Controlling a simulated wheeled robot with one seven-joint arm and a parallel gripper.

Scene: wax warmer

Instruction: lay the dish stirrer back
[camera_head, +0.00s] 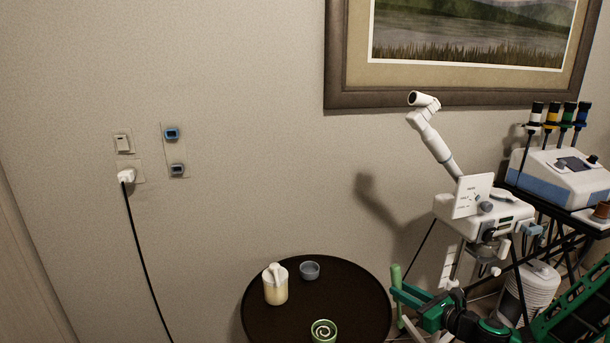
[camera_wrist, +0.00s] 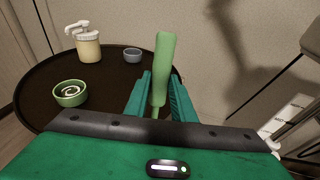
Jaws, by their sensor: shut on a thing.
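The dish stirrer, a light green paddle-like stick (camera_head: 396,277), stands roughly upright in my gripper (camera_head: 413,303). In the wrist view the stirrer (camera_wrist: 163,62) rises between the two green fingers of my gripper (camera_wrist: 158,93), which are shut on it. Its lower part is thin and partly hidden by the gripper. A green dish (camera_head: 323,332) with a pale spiral inside sits at the near side of the round dark table (camera_head: 262,318). The dish also shows at left in the wrist view (camera_wrist: 70,88). The stirrer is at the table's right edge, apart from the dish.
A cream pump bottle (camera_head: 276,286) and a small grey-blue bowl (camera_head: 310,271) stand on the table's far half. The table's right part is bare. A white device on a stand (camera_head: 480,215) and a dark cart with a white-blue machine (camera_head: 560,180) are at right.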

